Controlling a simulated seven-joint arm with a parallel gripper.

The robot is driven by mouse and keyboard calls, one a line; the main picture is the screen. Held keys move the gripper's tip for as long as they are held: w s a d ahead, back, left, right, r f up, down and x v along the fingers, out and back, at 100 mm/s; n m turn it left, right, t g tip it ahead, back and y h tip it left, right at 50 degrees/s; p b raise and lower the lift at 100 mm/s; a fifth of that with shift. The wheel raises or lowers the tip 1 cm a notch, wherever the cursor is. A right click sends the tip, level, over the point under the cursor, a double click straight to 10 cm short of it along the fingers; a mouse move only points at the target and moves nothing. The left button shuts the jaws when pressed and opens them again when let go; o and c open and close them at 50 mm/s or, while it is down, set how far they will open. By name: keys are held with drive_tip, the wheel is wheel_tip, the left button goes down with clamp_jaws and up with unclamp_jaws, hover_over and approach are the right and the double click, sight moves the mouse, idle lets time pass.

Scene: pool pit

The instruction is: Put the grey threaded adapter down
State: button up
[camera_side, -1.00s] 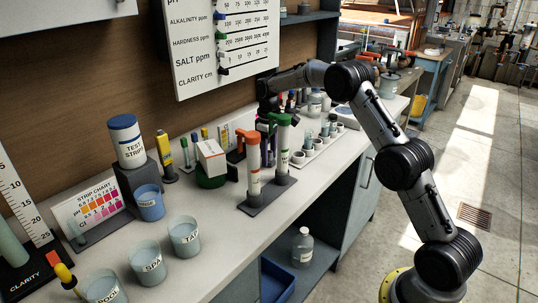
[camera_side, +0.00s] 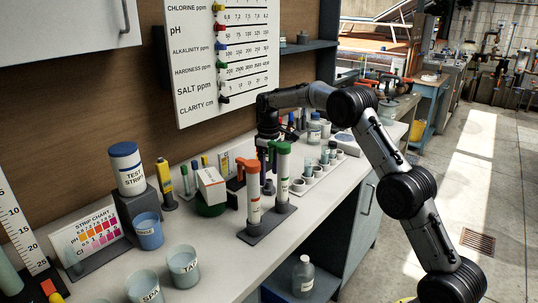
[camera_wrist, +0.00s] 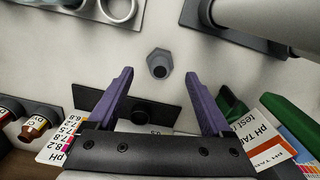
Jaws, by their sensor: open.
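The grey threaded adapter (camera_wrist: 160,63) stands on the pale bench top in the wrist view, with its round opening facing the camera. It is a short hex-shaped piece. My gripper (camera_wrist: 160,74) is open, with its two purple fingers spread wide. The adapter shows between and just beyond the fingertips, touching neither finger. In the side view my gripper (camera_side: 268,150) points down over the bench behind the tall tubes. Its fingertips and the adapter are hidden there.
Two tall tubes, one orange-capped (camera_side: 252,193) and one green-capped (camera_side: 283,175), stand in front of my gripper. A white cup rack (camera_side: 318,176) is to the right. A boxed test kit (camera_side: 211,188) and test strips jar (camera_side: 127,170) are left. Cups line the front left.

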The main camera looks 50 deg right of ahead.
sight(269, 180)
wheel_tip(269, 180, up, 7)
drive_tip(key=shift+r, duration=0.5)
drive_tip(key=shift+c, duration=1.3)
